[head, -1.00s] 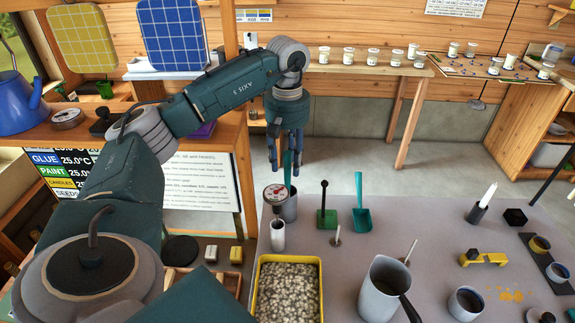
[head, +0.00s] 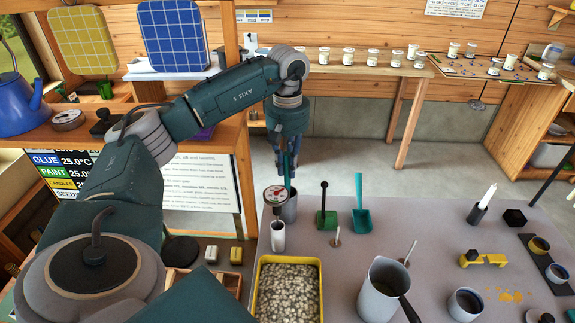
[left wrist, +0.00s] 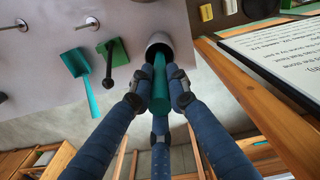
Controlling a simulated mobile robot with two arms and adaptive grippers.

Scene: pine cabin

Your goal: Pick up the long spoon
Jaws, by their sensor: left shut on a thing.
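The long spoon, a teal handle (left wrist: 159,80), stands upright in a grey cup (left wrist: 159,43) at the back left edge of the table. In the head view a short teal piece of it shows above the cup (head: 289,208). My left gripper (head: 287,172) points down over the cup and is shut on the handle. In the left wrist view its blue fingers (left wrist: 159,100) press on the handle from several sides. The spoon's lower end is hidden in the cup. My right gripper is not in view.
A round dial thermometer (head: 276,194) stands in a narrow white cup (head: 278,237) close in front. A green scoop with a black handle (head: 326,220) and a teal scoop (head: 361,215) lie to the right. A yellow tray of pebbles (head: 256,290) and a grey jug (head: 378,297) are nearer.

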